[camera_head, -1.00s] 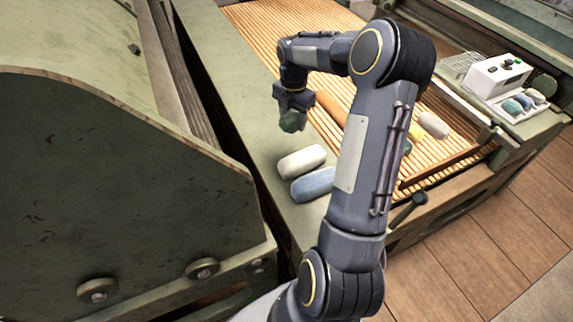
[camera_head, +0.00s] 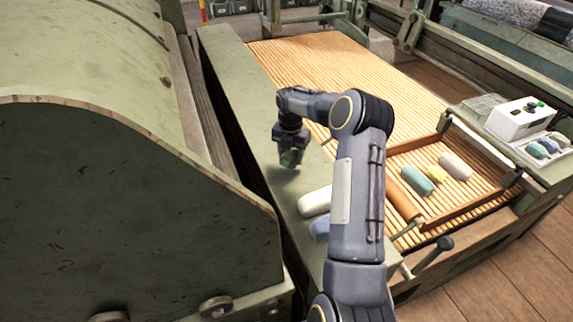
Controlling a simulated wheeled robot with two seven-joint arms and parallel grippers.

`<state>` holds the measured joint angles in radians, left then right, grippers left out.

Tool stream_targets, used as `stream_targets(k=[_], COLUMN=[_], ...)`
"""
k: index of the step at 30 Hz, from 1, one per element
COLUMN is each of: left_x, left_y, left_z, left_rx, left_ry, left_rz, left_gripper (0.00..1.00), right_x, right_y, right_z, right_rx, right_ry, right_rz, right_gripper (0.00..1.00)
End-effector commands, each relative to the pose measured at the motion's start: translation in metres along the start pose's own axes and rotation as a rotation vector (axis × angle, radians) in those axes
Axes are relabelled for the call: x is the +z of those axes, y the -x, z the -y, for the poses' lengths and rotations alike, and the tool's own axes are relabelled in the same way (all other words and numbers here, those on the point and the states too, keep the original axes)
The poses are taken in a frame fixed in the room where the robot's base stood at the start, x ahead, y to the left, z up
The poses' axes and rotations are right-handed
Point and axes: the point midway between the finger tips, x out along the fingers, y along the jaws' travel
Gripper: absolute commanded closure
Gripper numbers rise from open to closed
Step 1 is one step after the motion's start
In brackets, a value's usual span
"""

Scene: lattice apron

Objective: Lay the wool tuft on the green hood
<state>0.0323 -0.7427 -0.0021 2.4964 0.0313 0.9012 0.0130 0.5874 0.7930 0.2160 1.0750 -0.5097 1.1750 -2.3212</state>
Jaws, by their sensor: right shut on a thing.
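My right gripper (camera_head: 290,152) is shut on a dull green wool tuft (camera_head: 290,159). The tuft hangs below the jaws, close over the flat green ledge; I cannot tell whether it touches. The green hood (camera_head: 85,50) is the large curved, worn metal cover on the left, with a dark gap between it and the ledge. The gripper is to the right of the hood. My left gripper is not in view.
A white tuft (camera_head: 315,201) and a blue tuft (camera_head: 320,228) lie on the ledge (camera_head: 235,75), partly behind my right arm. Teal (camera_head: 416,180), yellow (camera_head: 437,174) and pale grey (camera_head: 456,166) tufts lie on the slatted lattice. A white control box (camera_head: 518,118) stands far right.

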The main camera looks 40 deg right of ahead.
Motion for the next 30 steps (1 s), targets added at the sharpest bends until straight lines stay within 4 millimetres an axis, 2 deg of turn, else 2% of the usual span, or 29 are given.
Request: stream_targets(k=[2, 9, 15, 26, 27, 30], left_x=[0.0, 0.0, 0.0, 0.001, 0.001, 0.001], left_y=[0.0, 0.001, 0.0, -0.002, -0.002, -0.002], left_z=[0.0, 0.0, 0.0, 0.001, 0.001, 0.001], left_rx=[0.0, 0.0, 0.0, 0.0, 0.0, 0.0], left_ry=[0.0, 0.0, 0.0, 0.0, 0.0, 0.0], left_rz=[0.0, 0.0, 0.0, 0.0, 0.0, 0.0], left_gripper=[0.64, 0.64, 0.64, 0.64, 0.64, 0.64], right_x=[0.001, 0.003, 0.003, 0.003, 0.003, 0.003], right_y=[-0.009, -0.023, -0.051, -0.056, -0.056, -0.055], right_z=[-0.008, -0.019, -0.018, -0.018, -0.018, -0.018], right_rx=[0.0, 0.001, -0.001, 0.0, 0.0, 0.0], right_ry=[0.001, 0.0, 0.0, 0.0, 0.0, 0.0], right_rz=[-0.001, 0.0, 0.0, 0.001, 0.001, 0.001], right_gripper=[0.72, 0.72, 0.72, 0.72, 0.49, 0.36])
